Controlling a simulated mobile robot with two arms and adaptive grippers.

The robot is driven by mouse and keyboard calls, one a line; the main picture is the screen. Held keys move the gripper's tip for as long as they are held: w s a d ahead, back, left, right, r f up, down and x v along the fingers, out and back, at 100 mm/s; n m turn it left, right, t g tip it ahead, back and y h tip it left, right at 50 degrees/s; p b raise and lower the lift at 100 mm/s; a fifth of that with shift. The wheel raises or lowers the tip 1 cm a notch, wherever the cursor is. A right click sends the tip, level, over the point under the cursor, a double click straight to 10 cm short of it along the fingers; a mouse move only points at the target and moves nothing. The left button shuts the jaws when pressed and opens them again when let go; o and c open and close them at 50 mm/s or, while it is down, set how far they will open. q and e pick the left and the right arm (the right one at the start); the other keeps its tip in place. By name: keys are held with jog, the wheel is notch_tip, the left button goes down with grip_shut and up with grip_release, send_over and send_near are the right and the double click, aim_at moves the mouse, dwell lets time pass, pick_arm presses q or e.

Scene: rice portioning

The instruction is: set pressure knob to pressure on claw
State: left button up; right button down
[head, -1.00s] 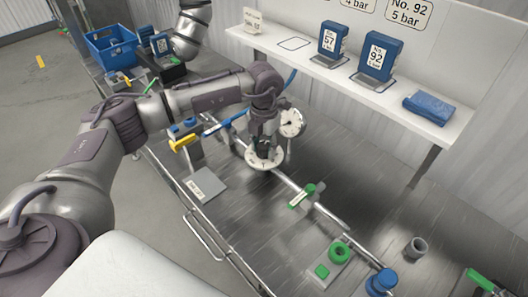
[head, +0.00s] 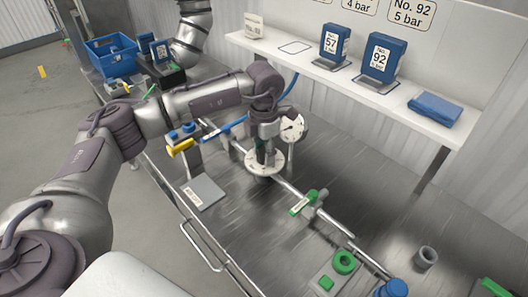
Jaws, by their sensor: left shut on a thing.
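My left gripper (head: 265,150) points down over the bench and is shut on the pressure knob, whose round white dial plate (head: 266,163) shows below the fingers. The fingers and wrist hide the middle of the knob. A white pressure gauge (head: 292,127) with a dark needle stands just right of and behind the gripper; its reading is too small to tell. Blue boxes marked 57 (head: 334,43) and 92 (head: 381,57) stand on the shelf, and a wall sign (head: 410,12) reads No. 92, 5 bar. My right gripper is not in view.
A pipe with a green-handled valve (head: 304,203) runs along the bench toward the lower right. A grey plate (head: 203,192), a green ring (head: 344,262) and a grey cup (head: 425,258) are on the bench.

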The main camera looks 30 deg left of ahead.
aim_at(264, 150)
pick_arm(q)
jog(key=shift+w, duration=0.1)
jog(key=o, duration=1.1)
jog(key=shift+o, duration=0.2)
notch_tip(264, 150, up, 12)
